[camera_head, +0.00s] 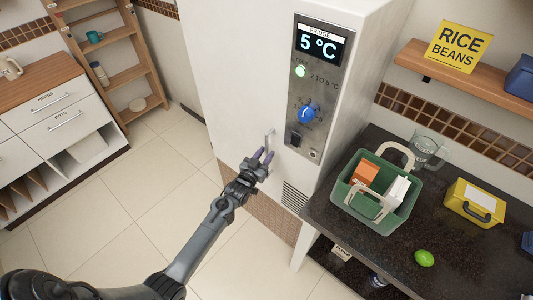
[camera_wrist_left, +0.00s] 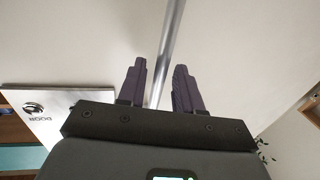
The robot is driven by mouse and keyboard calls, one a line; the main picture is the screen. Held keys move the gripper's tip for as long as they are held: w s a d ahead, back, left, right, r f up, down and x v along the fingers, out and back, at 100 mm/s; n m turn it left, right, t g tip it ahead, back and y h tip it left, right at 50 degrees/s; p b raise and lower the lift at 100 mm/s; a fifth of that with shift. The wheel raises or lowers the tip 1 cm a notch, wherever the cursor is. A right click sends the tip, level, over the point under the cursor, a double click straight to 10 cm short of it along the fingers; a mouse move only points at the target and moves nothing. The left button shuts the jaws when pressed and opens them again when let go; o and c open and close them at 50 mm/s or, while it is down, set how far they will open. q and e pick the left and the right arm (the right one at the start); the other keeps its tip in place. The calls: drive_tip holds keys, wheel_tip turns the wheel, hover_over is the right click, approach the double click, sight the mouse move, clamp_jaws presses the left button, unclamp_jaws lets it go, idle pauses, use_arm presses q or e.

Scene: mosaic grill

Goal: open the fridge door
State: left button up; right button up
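The fridge (camera_head: 245,65) is a tall white cabinet at the centre of the head view, with a side panel reading 5 °C. Its door handle (camera_head: 269,139) is a thin upright metal bar near the door's right edge. In the left wrist view the handle (camera_wrist_left: 168,45) runs between the two dark fingers. My left gripper (camera_head: 264,156) is open at the handle's lower part, with a gap visible between the fingers and the bar. The fridge door appears closed. My right gripper is not in view.
A dark counter (camera_head: 452,257) on the right holds a green basket (camera_head: 358,204), a yellow box (camera_head: 473,204), a glass jug (camera_head: 428,150) and a lime (camera_head: 424,258). Drawers (camera_head: 60,118) and a wooden shelf (camera_head: 118,77) stand left. The tiled floor (camera_head: 150,190) before the fridge is clear.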

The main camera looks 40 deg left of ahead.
use_arm(q)
drive_tip(key=shift+w+a, duration=0.1)
drive_tip(key=shift+w, duration=0.6)
clamp_jaws()
